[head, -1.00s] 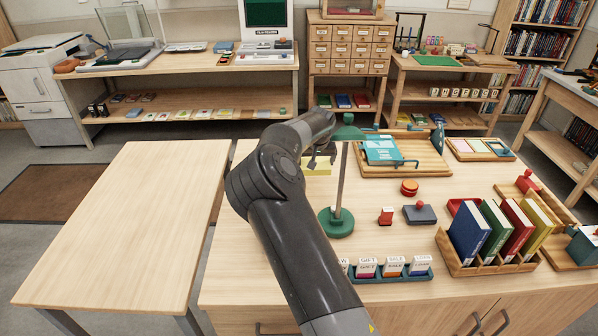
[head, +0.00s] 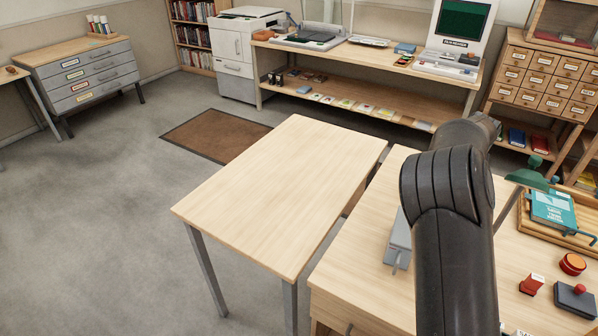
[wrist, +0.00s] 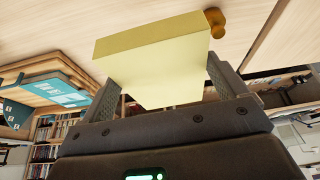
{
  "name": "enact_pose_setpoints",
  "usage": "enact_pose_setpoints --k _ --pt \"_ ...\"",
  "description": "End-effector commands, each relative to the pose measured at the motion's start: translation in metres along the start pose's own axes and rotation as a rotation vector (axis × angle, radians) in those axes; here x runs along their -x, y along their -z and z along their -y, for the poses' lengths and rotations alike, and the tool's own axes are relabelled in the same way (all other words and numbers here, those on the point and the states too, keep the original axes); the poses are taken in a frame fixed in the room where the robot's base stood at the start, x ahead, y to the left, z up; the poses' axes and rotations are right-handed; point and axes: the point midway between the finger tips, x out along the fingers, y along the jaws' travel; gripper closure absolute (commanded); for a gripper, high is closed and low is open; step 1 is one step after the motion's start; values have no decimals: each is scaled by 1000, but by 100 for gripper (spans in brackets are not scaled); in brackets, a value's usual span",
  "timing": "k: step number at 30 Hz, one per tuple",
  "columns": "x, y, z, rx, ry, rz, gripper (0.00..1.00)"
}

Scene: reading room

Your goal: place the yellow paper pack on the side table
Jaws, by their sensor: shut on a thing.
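In the wrist view the yellow paper pack (wrist: 150,45) is a pale yellow block held between the two fingers of my gripper (wrist: 165,88). My gripper is shut on it. A wooden tabletop shows behind the pack, but I cannot tell the gap between them. In the head view the side table (head: 285,190) is a bare, light wood table with grey legs, left of the larger desk. My arm hides the gripper and the pack in that view.
The desk (head: 365,265) holds a grey item (head: 398,240), a green lamp (head: 528,178), a red stamp (head: 532,284) and a tray with a teal book (head: 553,210). A narrow gap separates desk and side table. Open floor (head: 100,230) lies left.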

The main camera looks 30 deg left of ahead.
Motion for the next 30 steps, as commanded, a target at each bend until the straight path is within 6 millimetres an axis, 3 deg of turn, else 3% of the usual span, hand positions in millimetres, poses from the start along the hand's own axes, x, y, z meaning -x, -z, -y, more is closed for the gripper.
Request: enact_pose_setpoints --k 5,11,15,21,24,30 --pt "2 -24 69 81 39 -2 41" --pt "15 -67 165 217 96 -3 41" --pt "31 -102 232 325 139 -3 41" --pt "64 -157 316 478 203 -3 41" --pt "79 -179 345 540 228 -4 41" --pt "100 -211 382 622 261 -3 41"
